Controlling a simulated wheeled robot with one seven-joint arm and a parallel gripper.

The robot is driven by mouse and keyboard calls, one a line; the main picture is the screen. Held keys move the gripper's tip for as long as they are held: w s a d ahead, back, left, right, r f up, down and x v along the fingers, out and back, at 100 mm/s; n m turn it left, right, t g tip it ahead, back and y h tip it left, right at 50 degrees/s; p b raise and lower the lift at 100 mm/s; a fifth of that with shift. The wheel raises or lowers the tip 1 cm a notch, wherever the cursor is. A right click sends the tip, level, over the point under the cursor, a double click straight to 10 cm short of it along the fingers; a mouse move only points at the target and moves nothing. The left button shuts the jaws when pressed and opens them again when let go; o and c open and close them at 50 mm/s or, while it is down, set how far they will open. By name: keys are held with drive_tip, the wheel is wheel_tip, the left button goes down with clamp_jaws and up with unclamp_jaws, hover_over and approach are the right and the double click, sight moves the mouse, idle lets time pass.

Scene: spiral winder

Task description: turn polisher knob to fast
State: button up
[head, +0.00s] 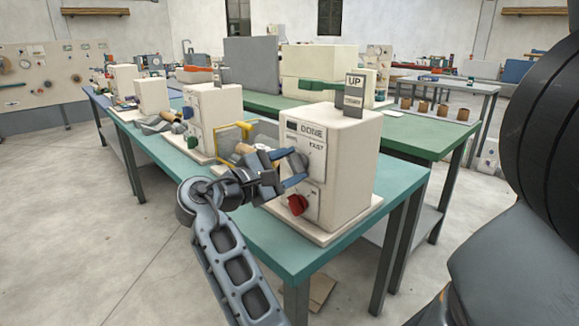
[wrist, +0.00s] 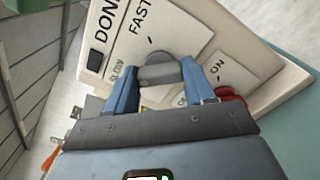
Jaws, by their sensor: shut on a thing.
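The polisher is a cream box (head: 345,165) on the teal bench, with a panel reading DONE above a dial plate marked FAST. In the wrist view the dial plate (wrist: 185,50) shows SLOW at lower left and FAST above it. A grey knob (wrist: 158,72) sits on this plate; in the head view the knob (head: 299,162) is partly hidden by my fingers. My gripper (head: 292,168), also in the wrist view (wrist: 165,84), is shut on the knob, one blue finger on each side. Which mark the knob points to is unclear.
A red knob (head: 297,204) sits lower on the same panel, close below my fingers; an ON label is near it in the wrist view. An UP sign (head: 355,84) stands on the box top. Another cream machine (head: 213,115) stands further left along the bench.

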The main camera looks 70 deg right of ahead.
drive_tip(key=shift+c, duration=0.7)
drive_tip(key=m, duration=0.4)
drive_tip(key=shift+s+f, duration=0.1)
drive_tip(key=m+b, duration=0.1)
drive_tip(key=m, duration=0.2)
drive_tip(key=shift+f+m, duration=0.1)
drive_tip(key=shift+m, duration=0.2)
drive_tip(key=m+b, duration=0.3)
drive_tip(key=m, duration=0.1)
drive_tip(key=shift+f+m, duration=0.1)
drive_tip(key=shift+m, duration=0.2)
drive_tip(key=shift+m+b, duration=1.4)
drive_tip(key=shift+m, duration=0.4)
